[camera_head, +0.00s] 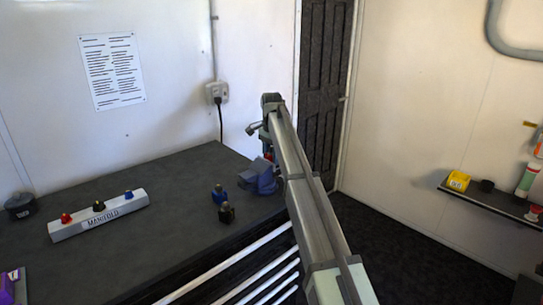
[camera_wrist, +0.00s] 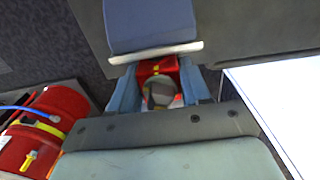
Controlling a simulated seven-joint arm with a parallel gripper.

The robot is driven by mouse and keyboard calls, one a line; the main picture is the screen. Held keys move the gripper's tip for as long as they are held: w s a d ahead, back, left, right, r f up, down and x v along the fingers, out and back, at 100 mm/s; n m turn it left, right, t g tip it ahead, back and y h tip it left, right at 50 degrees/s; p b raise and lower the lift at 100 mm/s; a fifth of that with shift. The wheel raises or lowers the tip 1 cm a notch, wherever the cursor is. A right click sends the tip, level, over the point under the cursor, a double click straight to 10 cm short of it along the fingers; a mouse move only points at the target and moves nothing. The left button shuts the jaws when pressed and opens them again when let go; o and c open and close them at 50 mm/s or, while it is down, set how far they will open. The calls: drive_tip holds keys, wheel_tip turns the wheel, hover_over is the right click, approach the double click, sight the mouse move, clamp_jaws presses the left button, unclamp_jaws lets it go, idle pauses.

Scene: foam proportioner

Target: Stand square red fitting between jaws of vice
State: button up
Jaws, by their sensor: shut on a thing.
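In the wrist view my gripper (camera_wrist: 160,88) is shut on the square red fitting (camera_wrist: 158,69), with one blue-grey finger on each side of it. A round grey end of the fitting faces the camera. The fitting is right beside the pale jaw face (camera_wrist: 156,53) of the blue vice (camera_wrist: 150,22). I cannot tell whether they touch, or how deep the fitting sits between the jaws. In the head view the blue vice (camera_head: 263,180) stands at the bench's right end, partly behind my arm.
A blue fitting (camera_head: 219,195) and a black fitting (camera_head: 227,213) stand left of the vice on the dark bench (camera_head: 150,180). The manifold (camera_head: 98,215) lies farther left. A red cylinder (camera_wrist: 40,130) shows at left in the wrist view. A wall shelf (camera_head: 490,198) is at right.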

drive_tip(key=o, duration=1.3)
drive_tip(key=shift+r, duration=0.1)
drive_tip(key=shift+r, duration=3.9)
drive_tip(key=shift+d, duration=0.1)
